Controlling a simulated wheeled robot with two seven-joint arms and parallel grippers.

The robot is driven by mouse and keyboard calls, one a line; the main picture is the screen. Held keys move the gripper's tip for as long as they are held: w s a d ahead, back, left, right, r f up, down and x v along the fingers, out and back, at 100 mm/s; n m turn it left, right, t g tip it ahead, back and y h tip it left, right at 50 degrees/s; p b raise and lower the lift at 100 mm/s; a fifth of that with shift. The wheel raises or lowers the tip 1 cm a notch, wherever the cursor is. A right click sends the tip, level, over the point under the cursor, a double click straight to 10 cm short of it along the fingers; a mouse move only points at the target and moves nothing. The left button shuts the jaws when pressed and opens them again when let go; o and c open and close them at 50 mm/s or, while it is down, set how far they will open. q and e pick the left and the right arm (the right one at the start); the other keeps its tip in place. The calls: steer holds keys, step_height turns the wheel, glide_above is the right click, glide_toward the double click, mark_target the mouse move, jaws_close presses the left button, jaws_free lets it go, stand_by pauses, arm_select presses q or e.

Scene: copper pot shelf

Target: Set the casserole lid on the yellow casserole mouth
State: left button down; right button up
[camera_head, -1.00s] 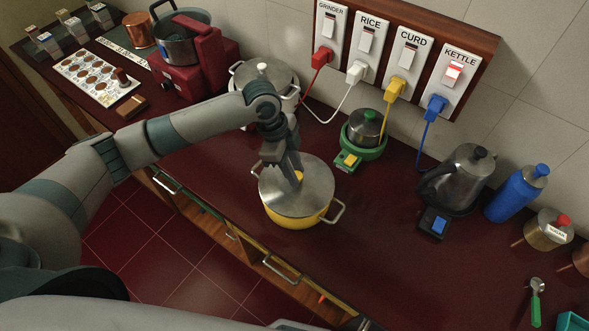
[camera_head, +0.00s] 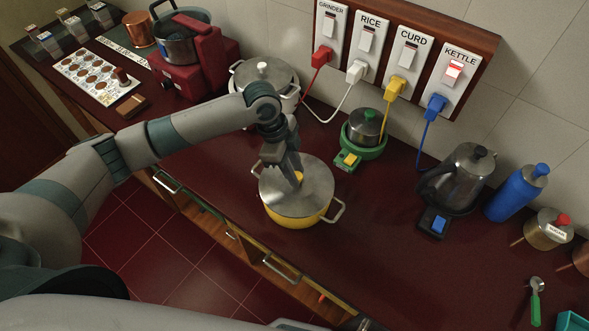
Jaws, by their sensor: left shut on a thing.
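The yellow casserole (camera_head: 300,221) stands on the dark red counter, with a metal handle on each side. The grey metal casserole lid (camera_head: 312,190) lies over its mouth and looks about level; I cannot tell whether its rim touches all round. My left gripper (camera_head: 297,183) reaches down from above and is shut on the lid's yellow knob, which shows only partly between the fingers. The far left part of the lid is hidden behind the gripper. My right gripper is not in view.
A white lidded pot (camera_head: 265,78) stands behind my left arm. A green-based cooker (camera_head: 364,137), a kettle (camera_head: 458,178) and a blue bottle (camera_head: 517,193) stand to the right along the wall. The counter's front edge runs close below the casserole.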

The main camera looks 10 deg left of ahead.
arm_select(q)
steer(key=shift+f, duration=0.15)
stand_by(0.5)
steer(key=c, duration=1.4)
jaws_free()
steer(key=shift+o, duration=0.2)
steer(key=shift+a+r+b, duration=0.25)
steer(key=shift+r+b, duration=0.15)
steer(key=shift+r, duration=0.3)
steer(key=b+v, duration=0.5)
steer(key=v, duration=1.1)
